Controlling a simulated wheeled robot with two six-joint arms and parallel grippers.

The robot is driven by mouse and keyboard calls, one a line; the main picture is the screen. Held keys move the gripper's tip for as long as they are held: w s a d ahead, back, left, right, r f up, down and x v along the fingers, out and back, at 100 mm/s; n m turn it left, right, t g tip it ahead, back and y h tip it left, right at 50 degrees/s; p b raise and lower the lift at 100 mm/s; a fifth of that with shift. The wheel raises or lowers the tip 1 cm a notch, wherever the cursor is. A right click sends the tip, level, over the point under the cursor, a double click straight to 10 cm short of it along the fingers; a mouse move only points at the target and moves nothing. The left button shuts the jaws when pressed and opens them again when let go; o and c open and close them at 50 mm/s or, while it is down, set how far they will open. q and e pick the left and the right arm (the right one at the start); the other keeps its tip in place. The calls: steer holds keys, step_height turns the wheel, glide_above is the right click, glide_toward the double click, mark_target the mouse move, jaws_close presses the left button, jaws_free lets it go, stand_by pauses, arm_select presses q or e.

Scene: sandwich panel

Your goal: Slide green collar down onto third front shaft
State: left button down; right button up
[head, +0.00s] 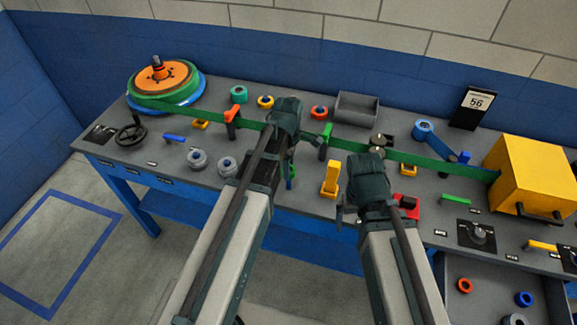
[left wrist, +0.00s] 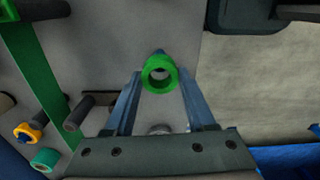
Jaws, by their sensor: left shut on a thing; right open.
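The green collar (left wrist: 159,73) is in the left wrist view, seen end-on with its hole facing the camera. My left gripper (left wrist: 159,88) is shut on it, one blue-grey finger on each side. A small blue tip shows just beyond the collar. I cannot tell whether a shaft is inside the hole. In the head view a bit of green (head: 291,171) shows beside my left wrist, near the bench's front; my arm hides most of that spot. My right gripper (head: 352,205) is over the bench further right, open, its fingers mostly hidden.
A green belt (head: 432,164) runs across the bench from the orange-and-green reel (head: 163,80) to the yellow box (head: 534,172). Two grey collars (head: 197,159) stand at the front left. A grey bin (head: 356,108) is behind.

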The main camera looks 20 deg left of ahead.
arm_select(q)
steer(key=shift+f, duration=0.25)
steer(key=shift+f+b, duration=0.7)
steer(key=shift+b, duration=0.25)
steer(key=shift+f, duration=0.15)
steer(key=shift+f+b, duration=2.4)
steer(key=shift+b, duration=0.15)
steer(key=shift+c, duration=0.8)
jaws_free()
steer(key=shift+r, duration=0.1)
